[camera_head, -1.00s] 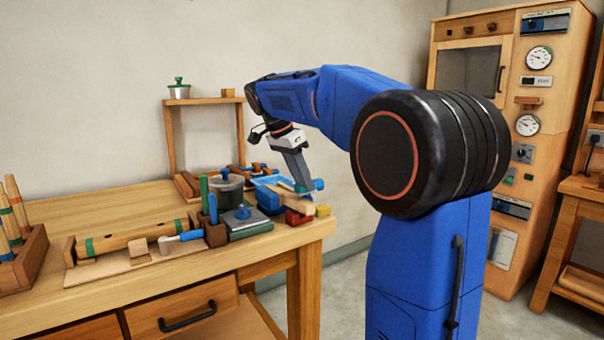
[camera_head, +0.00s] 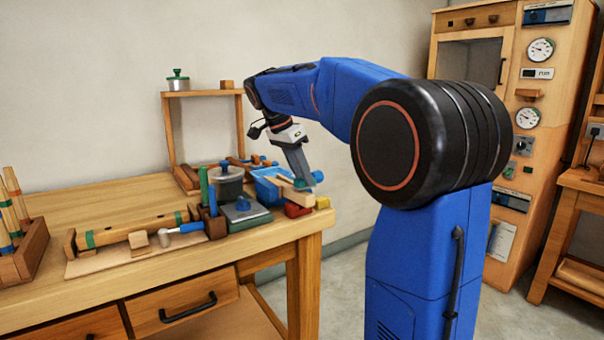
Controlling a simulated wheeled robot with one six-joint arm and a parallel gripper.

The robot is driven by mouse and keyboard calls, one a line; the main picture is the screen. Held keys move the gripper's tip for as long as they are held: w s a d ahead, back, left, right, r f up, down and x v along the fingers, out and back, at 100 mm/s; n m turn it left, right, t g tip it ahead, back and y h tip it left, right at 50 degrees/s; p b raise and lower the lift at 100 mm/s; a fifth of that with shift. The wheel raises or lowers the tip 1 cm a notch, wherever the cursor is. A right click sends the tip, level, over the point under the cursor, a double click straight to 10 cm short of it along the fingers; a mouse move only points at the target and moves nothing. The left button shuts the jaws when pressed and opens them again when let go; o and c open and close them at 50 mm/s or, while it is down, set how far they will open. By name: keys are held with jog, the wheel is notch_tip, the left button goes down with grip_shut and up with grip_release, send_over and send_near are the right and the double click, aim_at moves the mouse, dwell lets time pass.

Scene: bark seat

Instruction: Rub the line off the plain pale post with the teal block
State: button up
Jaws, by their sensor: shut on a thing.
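My gripper (camera_head: 302,180) points down over the right end of the workbench, shut, with a small teal piece (camera_head: 317,177) showing at its fingertips, which I take for the teal block. The fingers hide most of it. A pale wooden bar (camera_head: 290,190) lies just below and left of the fingertips; I cannot tell whether they touch. Several pale upright posts (camera_head: 12,185) stand in a wooden rack (camera_head: 32,255) at the far left, well away from my gripper; those seen clearly carry coloured bands. No line on a plain post can be made out.
A blue tray (camera_head: 262,175), a red block (camera_head: 297,210) and a yellow block (camera_head: 323,202) crowd around my gripper. The bench's back left is clear.

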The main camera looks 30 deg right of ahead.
aim_at(296, 184)
jog(key=shift+f, duration=0.35)
jog(key=shift+s+a, duration=0.1)
jog(key=shift+a, duration=1.4)
jog(key=shift+d+f, duration=0.15)
jog(key=shift+d, duration=1.35)
jog(key=shift+a, duration=0.1)
jog(key=shift+a, duration=1.4)
jog(key=shift+d+r, duration=0.2)
jog(key=shift+d, duration=1.35)
